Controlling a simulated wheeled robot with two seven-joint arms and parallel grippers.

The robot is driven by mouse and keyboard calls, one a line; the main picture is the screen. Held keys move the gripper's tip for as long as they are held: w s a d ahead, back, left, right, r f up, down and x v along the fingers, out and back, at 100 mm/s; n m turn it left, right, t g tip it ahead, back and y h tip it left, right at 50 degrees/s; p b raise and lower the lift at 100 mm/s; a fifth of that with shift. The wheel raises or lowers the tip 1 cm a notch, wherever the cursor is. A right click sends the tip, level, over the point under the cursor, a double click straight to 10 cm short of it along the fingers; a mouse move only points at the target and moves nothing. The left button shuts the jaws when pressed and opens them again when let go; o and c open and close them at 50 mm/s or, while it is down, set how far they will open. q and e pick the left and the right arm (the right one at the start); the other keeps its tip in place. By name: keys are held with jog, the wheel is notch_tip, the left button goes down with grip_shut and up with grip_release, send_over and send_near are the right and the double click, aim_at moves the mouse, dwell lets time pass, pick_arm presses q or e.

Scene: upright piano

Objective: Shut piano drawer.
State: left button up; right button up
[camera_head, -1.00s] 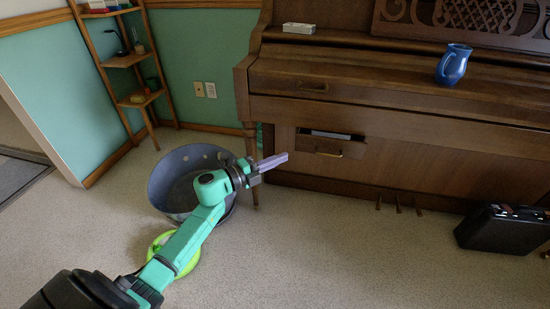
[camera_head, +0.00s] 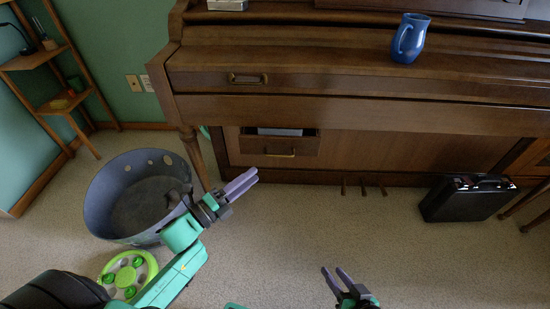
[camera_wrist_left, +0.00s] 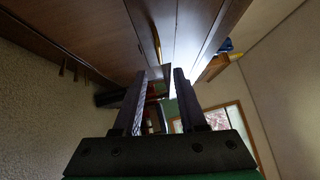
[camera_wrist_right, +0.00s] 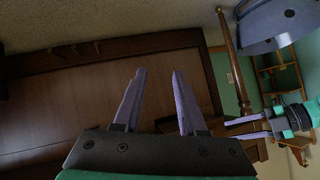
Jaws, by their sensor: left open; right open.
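The piano drawer (camera_head: 280,146) is a small brown box with a brass handle, set low in the piano's front panel. It stands pulled out, and its open top shows something pale grey inside. My left gripper (camera_head: 243,181) is open and empty, appearing just below and left of the drawer front, apart from it. Its spread fingers also show in the left wrist view (camera_wrist_left: 160,72). My right gripper (camera_head: 338,272) is open and empty over the carpet, lower and right of the drawer. Its fingers also show in the right wrist view (camera_wrist_right: 159,72). I cannot clearly pick out the drawer in the wrist views.
The upright piano (camera_head: 390,112) fills the back, with a blue jug (camera_head: 410,40) on it and pedals (camera_head: 364,190) below. A grey tub (camera_head: 105,205) and a green ring-shaped thing (camera_head: 127,270) lie left. A black case (camera_head: 467,199) stands right. Carpet before the pedals is clear.

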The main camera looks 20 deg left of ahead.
pick_arm(q)
jog(key=b+x, duration=0.1)
jog(key=x, duration=0.8)
grip_shut()
pick_arm(e)
jog(key=shift+a+f+m+t+y, duration=0.3)
jog(key=shift+a+f+t, duration=0.2)
jog(key=shift+a+t, duration=0.25)
